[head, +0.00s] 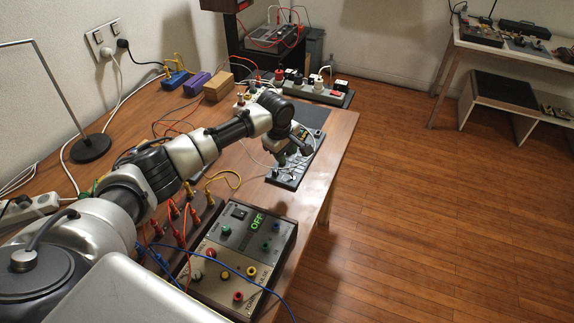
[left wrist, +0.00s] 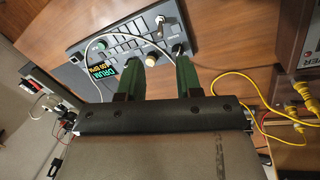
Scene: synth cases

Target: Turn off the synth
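The synth is a flat grey panel with several pads, knobs and a cable, lying on the wooden desk in the head view (head: 283,180) and large in the left wrist view (left wrist: 105,33). Its small screen (left wrist: 103,70) is lit and reads DRUM with a BPM figure. My left gripper (head: 291,157) is over the synth. In the left wrist view its two green fingers (left wrist: 158,58) are apart, with a pale knob (left wrist: 151,60) seen between them. I cannot tell whether the fingertips touch the panel. My right gripper is not in view.
A box with knobs and a green OFF display (head: 240,255) stands nearer on the desk, with red, yellow and blue cables around it. A power strip (head: 318,92) and small blue, purple and tan blocks lie farther back. The desk's right edge is close to the synth.

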